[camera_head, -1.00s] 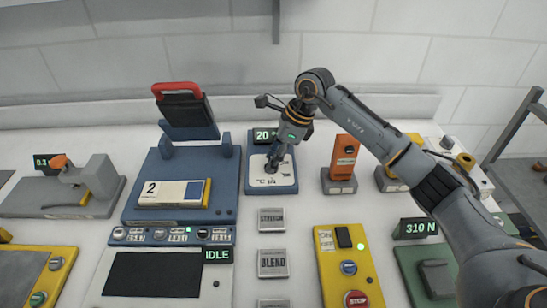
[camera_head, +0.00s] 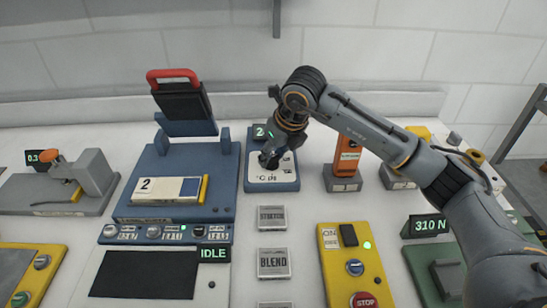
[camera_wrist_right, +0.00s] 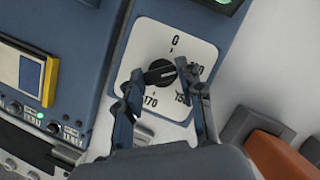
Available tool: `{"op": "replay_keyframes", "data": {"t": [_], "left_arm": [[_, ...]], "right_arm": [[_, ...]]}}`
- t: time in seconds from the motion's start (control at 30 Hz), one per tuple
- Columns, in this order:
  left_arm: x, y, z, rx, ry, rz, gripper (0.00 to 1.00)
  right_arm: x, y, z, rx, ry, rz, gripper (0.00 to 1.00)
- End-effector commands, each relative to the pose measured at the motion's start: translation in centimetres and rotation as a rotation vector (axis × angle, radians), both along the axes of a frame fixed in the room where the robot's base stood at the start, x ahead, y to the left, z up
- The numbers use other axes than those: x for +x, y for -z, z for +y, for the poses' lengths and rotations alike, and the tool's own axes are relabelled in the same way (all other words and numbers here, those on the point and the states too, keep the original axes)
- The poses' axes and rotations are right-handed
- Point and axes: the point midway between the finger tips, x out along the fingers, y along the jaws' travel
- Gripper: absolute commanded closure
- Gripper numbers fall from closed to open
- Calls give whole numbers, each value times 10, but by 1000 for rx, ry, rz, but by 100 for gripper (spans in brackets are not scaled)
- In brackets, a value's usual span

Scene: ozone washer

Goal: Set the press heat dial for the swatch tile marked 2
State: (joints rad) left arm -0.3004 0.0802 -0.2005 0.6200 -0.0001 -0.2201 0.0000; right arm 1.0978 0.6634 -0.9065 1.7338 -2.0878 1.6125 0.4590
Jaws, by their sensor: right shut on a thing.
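The blue heat dial unit (camera_head: 287,184) has a white scale plate with a black knob, seen in the right wrist view (camera_wrist_right: 159,73). The plate shows 0, 150 and 170; another mark is partly covered by a finger. My right gripper (camera_head: 271,159) is shut on the knob, with a finger on either side of it in the right wrist view (camera_wrist_right: 158,78). The dial's green display (camera_head: 260,133) is partly hidden by the gripper; only a 2 is readable. The swatch tile marked 2 (camera_head: 165,188) lies on the blue press (camera_head: 226,165). My left gripper is not in view.
The press lid with its red handle (camera_head: 174,75) stands raised. The press screen (camera_head: 214,253) reads IDLE. An orange device (camera_head: 347,157) stands close right of the dial. STRETCH (camera_head: 271,217) and BLEND (camera_head: 273,263) blocks lie in front. A yellow control box (camera_head: 334,270) is front right.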

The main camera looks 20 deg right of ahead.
Motion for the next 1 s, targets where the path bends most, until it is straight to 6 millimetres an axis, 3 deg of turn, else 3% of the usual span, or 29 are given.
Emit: {"op": "replay_keyframes", "data": {"t": [0.3,0.83,0.87,0.93,1.0], "left_arm": [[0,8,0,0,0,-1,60],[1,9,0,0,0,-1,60],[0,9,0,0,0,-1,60],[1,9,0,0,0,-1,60],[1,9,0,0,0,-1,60]], "right_arm": [[0,0,1,0,115,0,94],[0,-1,1,1,137,0,94],[0,-1,1,1,137,0,59],[0,-1,1,1,137,0,44],[0,-1,1,0,136,0,40]]}}
